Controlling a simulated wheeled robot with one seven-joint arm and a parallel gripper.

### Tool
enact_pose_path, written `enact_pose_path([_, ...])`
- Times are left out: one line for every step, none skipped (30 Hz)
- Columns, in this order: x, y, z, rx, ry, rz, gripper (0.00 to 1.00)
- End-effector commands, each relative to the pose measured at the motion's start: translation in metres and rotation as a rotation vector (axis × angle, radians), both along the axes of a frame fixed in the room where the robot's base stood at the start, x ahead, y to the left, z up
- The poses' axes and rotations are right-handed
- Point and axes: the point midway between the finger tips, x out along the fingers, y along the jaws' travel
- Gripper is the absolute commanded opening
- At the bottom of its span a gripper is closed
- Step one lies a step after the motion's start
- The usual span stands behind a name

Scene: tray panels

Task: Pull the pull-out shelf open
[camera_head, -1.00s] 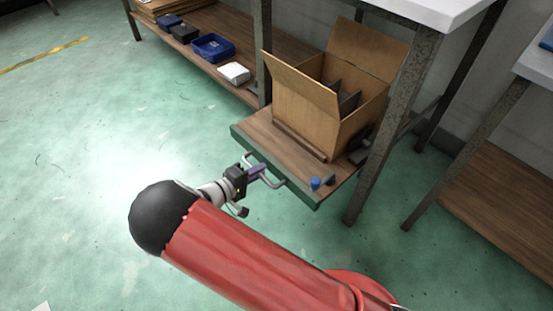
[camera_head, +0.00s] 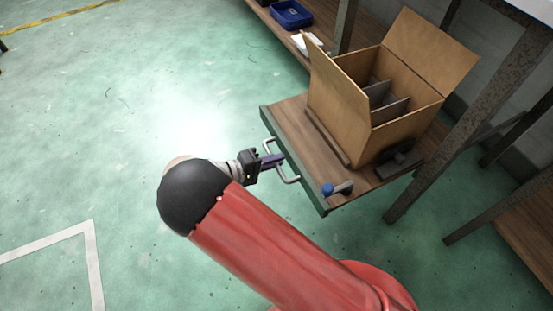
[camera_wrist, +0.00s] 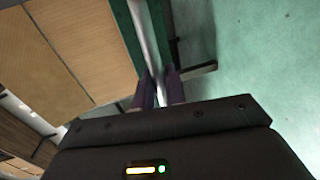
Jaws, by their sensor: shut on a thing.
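The pull-out shelf (camera_head: 300,125) is a wooden board with a green front edge, and it sticks out from under the workbench. A pale U-shaped handle (camera_head: 290,178) is fixed to its front edge. My gripper (camera_head: 275,161) is at the handle, with its purple fingers shut on the bar. In the wrist view the fingers (camera_wrist: 159,88) close around the pale handle bar (camera_wrist: 146,40), with the shelf's green edge beside it.
An open cardboard box (camera_head: 345,108) with dividers stands on the shelf. A blue-ended object (camera_head: 328,189) and a dark item (camera_head: 400,163) lie near it. A metal bench leg (camera_head: 450,130) rises at the right. The floor in front is clear.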

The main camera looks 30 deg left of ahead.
Motion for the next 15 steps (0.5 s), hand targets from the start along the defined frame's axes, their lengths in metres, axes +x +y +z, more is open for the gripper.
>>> enact_pose_path([-0.0007, -0.0004, -0.0011, 0.000, 0.002, -0.002, 0.00])
enact_pose_path([-0.0007, -0.0005, -0.0012, 0.000, 0.002, -0.002, 0.00])
enact_pose_path([-0.0007, -0.0005, -0.0011, 0.000, 0.002, -0.001, 0.00])
enact_pose_path([-0.0006, -0.0004, -0.0011, 0.000, 0.002, -0.001, 0.00])
enact_pose_path([-0.0005, -0.0005, -0.0011, 0.000, 0.002, -0.001, 0.16])
enact_pose_path([-0.0005, -0.0004, -0.0010, 0.000, 0.002, -0.001, 0.22])
enact_pose_path([-0.0005, -0.0004, -0.0010, 0.000, 0.002, -0.001, 0.26])
enact_pose_path([-0.0003, -0.0004, -0.0009, 0.000, 0.002, -0.001, 0.29])
enact_pose_path([-0.0002, -0.0003, -0.0008, 0.000, 0.002, -0.001, 0.29])
enact_pose_path([-0.0002, -0.0003, -0.0007, 0.000, 0.001, -0.001, 0.29])
enact_pose_path([-0.0001, -0.0003, -0.0006, 0.000, 0.001, -0.001, 0.29])
enact_pose_path([0.0000, -0.0002, -0.0005, 0.001, 0.001, 0.000, 0.29])
enact_pose_path([0.0000, -0.0002, -0.0005, 0.001, 0.001, 0.000, 0.29])
enact_pose_path([0.0000, -0.0002, -0.0004, 0.001, 0.001, 0.000, 0.29])
enact_pose_path([0.0000, -0.0001, -0.0003, 0.001, 0.001, 0.000, 0.29])
